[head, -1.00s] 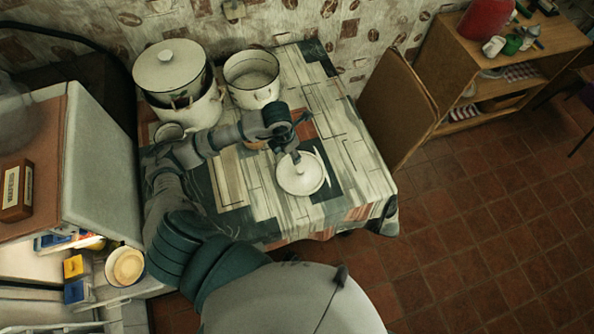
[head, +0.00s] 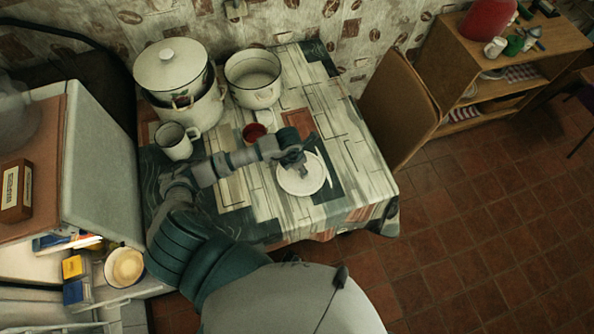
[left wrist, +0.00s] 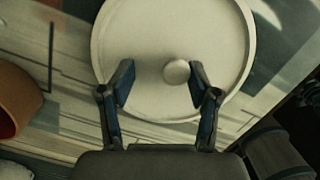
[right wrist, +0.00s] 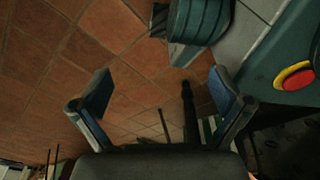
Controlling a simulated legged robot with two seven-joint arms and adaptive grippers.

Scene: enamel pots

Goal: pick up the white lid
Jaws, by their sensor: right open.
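The white lid (head: 300,185) lies flat on the table, knob up; part of it is hidden by my left gripper (head: 296,166). In the left wrist view the lid (left wrist: 165,30) fills the upper middle, with its round knob (left wrist: 176,72). My left gripper (left wrist: 161,82) is open above the lid, its fingertips on either side of the knob, which sits nearer the right finger. My right gripper (right wrist: 155,90) is open and empty over the tiled floor, and is out of the head view.
A lidded pot stack (head: 175,85), an open white pot (head: 253,78), a white mug (head: 176,142) and a small red-inside cup (head: 254,132) stand on the table (head: 350,150) behind and left of the lid. A wooden shelf (head: 455,70) stands right.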

